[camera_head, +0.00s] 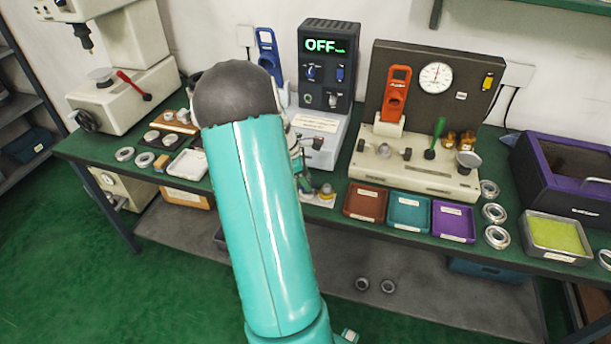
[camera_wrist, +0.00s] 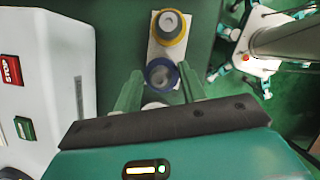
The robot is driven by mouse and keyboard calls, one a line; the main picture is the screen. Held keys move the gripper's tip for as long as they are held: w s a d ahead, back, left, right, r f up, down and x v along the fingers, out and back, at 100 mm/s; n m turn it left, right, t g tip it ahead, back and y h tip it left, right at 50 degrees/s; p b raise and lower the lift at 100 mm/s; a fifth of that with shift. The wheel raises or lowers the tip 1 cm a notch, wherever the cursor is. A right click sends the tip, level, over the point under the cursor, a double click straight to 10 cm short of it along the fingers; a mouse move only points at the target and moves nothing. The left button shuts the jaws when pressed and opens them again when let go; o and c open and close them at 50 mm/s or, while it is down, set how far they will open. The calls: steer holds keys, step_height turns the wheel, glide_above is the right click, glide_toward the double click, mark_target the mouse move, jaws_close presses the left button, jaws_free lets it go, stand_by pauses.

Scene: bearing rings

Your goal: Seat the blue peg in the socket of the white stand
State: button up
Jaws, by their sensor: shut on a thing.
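The blue peg (camera_wrist: 162,73) shows in the wrist view as a blue-rimmed round piece with a grey middle, between the tips of my gripper (camera_wrist: 161,72). My gripper is shut on it. A white stand (camera_wrist: 167,50) lies under and beyond it as a light, narrow plate. A yellow-collared grey round piece (camera_wrist: 169,27) sits at the plate's far end. I cannot tell how far the peg is above the plate; its lower part and the socket are hidden. In the head view my arm hides most of the gripper; the yellow-collared piece (camera_head: 327,191) shows just right of it.
In the head view, a console reading OFF (camera_head: 325,46) stands behind the arm. Brown (camera_head: 365,204), teal (camera_head: 408,212) and purple (camera_head: 453,221) trays lie to the right.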

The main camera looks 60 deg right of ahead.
steer(key=shift+f, duration=0.7)
steer(key=o, duration=1.3)
steer(key=shift+c, duration=0.2)
